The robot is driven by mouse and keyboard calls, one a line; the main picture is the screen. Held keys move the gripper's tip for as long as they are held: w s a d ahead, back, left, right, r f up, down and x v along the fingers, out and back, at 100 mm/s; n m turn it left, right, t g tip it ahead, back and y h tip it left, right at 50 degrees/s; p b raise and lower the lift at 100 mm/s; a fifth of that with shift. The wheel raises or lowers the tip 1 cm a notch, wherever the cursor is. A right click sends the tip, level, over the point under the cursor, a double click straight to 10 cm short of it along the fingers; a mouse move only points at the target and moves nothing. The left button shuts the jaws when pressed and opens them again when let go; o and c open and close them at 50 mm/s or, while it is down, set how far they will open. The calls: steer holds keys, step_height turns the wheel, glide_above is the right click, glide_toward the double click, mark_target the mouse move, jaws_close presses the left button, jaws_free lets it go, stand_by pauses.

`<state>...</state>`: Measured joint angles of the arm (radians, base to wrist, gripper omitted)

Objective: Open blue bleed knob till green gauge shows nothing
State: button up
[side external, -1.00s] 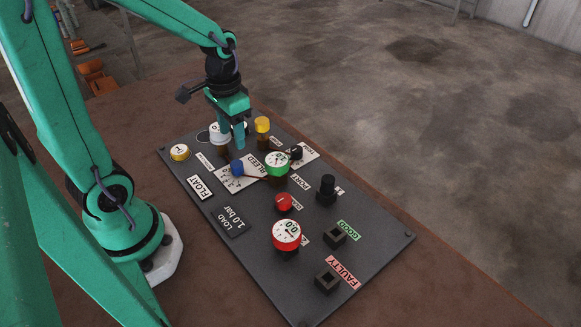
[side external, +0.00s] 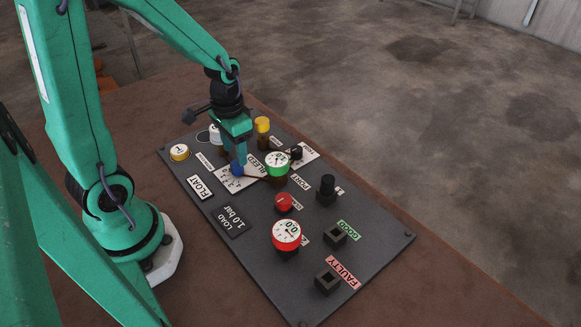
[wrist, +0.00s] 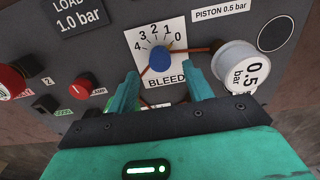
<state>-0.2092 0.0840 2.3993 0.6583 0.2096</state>
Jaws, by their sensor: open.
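The blue bleed knob (side external: 237,168) sits on a white dial plate marked BLEED, with numbers 0 to 4 visible in the wrist view (wrist: 161,60). My gripper (side external: 234,160) is above the panel, right at the knob. In the wrist view its two teal fingers (wrist: 162,92) are apart, one at the left and one at the right of the knob's lower side. I cannot tell whether they touch it. The green gauge (side external: 277,160) stands just right of the knob; its needle is too small to read.
The dark panel (side external: 245,256) also carries a red gauge (side external: 286,234), a red knob (side external: 283,202), a black knob (side external: 327,188), a yellow-topped post (side external: 262,128) and GOOD and FAULTY sockets. A white 0.5 bar cylinder (wrist: 222,68) stands close to the right finger.

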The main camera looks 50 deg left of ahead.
mark_target(236, 163)
steer(key=shift+f, duration=2.1)
steer(key=shift+f, duration=0.1)
steer(key=shift+f, duration=0.25)
jaws_close()
